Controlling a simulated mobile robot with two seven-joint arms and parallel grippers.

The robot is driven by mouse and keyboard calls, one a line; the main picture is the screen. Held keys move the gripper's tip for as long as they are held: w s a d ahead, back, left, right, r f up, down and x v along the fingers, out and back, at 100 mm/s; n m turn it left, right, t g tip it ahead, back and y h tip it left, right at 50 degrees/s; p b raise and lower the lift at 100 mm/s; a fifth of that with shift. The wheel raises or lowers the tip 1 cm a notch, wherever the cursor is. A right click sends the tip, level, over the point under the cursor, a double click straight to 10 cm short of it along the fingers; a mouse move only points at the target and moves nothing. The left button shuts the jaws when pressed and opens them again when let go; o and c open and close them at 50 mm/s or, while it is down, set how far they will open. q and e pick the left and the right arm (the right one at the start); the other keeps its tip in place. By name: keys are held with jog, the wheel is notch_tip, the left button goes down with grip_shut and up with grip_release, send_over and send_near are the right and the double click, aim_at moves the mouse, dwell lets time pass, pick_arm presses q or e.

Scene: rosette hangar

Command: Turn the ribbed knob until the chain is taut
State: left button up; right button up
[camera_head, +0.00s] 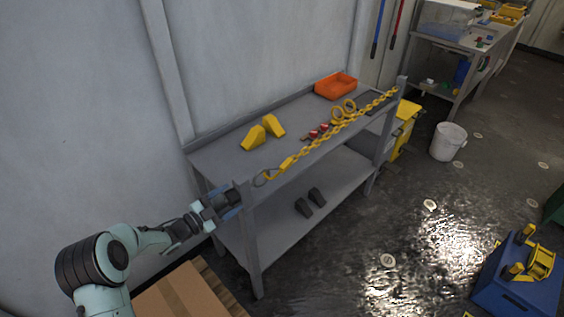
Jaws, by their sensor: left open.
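A yellow chain (317,144) runs along the front of the grey bench (224,158), from a hook and ring at the near left corner to a post at the far right. It looks nearly straight; I cannot tell how much slack it has. My left gripper (234,197) is open at the bench's left end, pointing right. A dark shape between its bluish fingers may be the ribbed knob; the fingers partly hide it, and I cannot see its ribs or whether they touch it. My right gripper is out of view.
Two yellow wedges (253,138), red pieces (318,131), yellow rings (343,108) and an orange tray (336,85) are on the bench. Dark blocks (311,201) lie on its lower shelf. A cardboard box (185,295) stands below my arm. The floor in front is mostly clear.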

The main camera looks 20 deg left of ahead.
pick_arm(q)
jog(key=n+p, duration=0.3)
jog(key=n, duration=0.2)
jog(key=shift+r, duration=0.2)
jog(key=shift+f+n+p, duration=0.2)
jog(key=shift+n+p, duration=0.3)
jog(key=shift+n, duration=0.5)
jog(key=shift+r+n, duration=0.1)
jog(key=shift+n, duration=0.2)
jog(key=n+p, duration=0.2)
jog(key=n, duration=0.1)
jog(key=n+p, duration=0.2)
jog(key=n, duration=0.1)
jog(key=shift+w+r, duration=0.15)
jog(key=shift+w, duration=0.05)
jog(key=shift+s+f+n, duration=0.1)
jog(key=shift+f+n, duration=0.15)
jog(key=shift+n, duration=0.45)
jog(key=shift+s, duration=0.15)
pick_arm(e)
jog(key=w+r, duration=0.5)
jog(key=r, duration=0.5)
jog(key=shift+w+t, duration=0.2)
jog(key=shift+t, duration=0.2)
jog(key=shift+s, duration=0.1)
